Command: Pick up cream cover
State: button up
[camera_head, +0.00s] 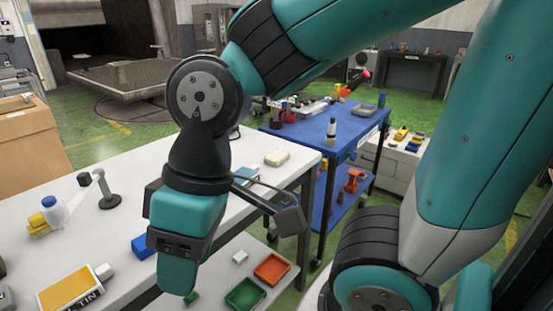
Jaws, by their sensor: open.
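The cream cover (277,157) is a small, pale, rounded block. It lies on the white table (225,252) near the far right corner, with its top and near side in plain view. My gripper (236,212) hangs above the same table, nearer to me and left of the cover. Its jaws are open and apart from the cover. My teal wrist hides much of the gripper, and no object shows between the jaws.
A grey post (107,188), a blue block (145,246) and a yellow tin box (70,288) stand further left. A blue table (310,130) with tools is behind, right.

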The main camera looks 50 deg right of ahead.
aim_at(275, 158)
jog(key=k, duration=0.5)
jog(key=z, duration=1)
jog(key=i, duration=0.75)
jog(key=u, duration=0.85)
jog(key=i, duration=0.5)
